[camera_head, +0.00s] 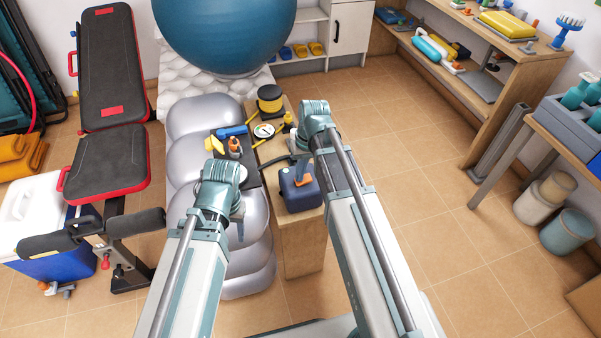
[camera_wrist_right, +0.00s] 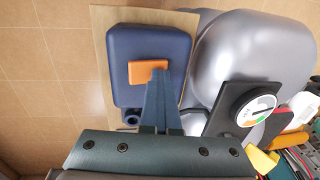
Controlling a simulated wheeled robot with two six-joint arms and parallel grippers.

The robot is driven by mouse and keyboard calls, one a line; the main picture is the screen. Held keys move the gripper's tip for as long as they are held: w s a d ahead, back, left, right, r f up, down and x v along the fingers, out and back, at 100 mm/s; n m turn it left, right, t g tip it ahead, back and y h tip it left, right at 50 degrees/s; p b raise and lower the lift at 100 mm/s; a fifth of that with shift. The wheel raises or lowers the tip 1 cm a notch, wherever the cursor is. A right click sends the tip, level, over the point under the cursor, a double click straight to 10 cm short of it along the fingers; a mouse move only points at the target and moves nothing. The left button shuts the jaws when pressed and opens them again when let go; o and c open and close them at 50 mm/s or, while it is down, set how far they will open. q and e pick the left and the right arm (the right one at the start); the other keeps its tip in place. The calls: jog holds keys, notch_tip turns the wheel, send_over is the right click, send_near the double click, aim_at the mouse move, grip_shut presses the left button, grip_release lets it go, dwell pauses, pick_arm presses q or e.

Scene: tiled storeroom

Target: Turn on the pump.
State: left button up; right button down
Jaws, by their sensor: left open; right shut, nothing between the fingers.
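The pump (camera_head: 299,194) looks like a dark blue box on the end of the wooden bench. Its top carries an orange switch (camera_head: 303,180). In the right wrist view the pump (camera_wrist_right: 132,42) fills the upper middle, and the orange switch (camera_wrist_right: 146,70) lies by my fingertips. My right gripper (camera_wrist_right: 165,76) is shut and empty, its tips overlapping the switch's right edge in the picture. I cannot tell whether they touch. My left gripper (camera_head: 238,210) is open over the silver cushion, left of the pump, partly hidden by its own wrist. The switch's on or off position is unclear.
A black plate with a round dial (camera_wrist_right: 256,110) lies beside the pump. Silver inflated cushion (camera_head: 190,118) lies left of the bench (camera_head: 303,258). A yellow reel (camera_head: 270,98) and a blue ball (camera_head: 225,35) are behind.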

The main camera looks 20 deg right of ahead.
jog(key=shift+d, duration=0.2)
jog(key=shift+d+r, duration=0.1)
jog(key=shift+d, duration=0.65)
jog(key=shift+r, duration=0.1)
jog(key=shift+r+p, duration=0.85)
jog(key=shift+p, duration=0.2)
notch_tip(320, 180, up, 12)
jog(key=d+p, duration=0.3)
jog(key=p, duration=0.8)
jog(key=shift+p, duration=0.4)
jog(key=shift+a+f, duration=0.1)
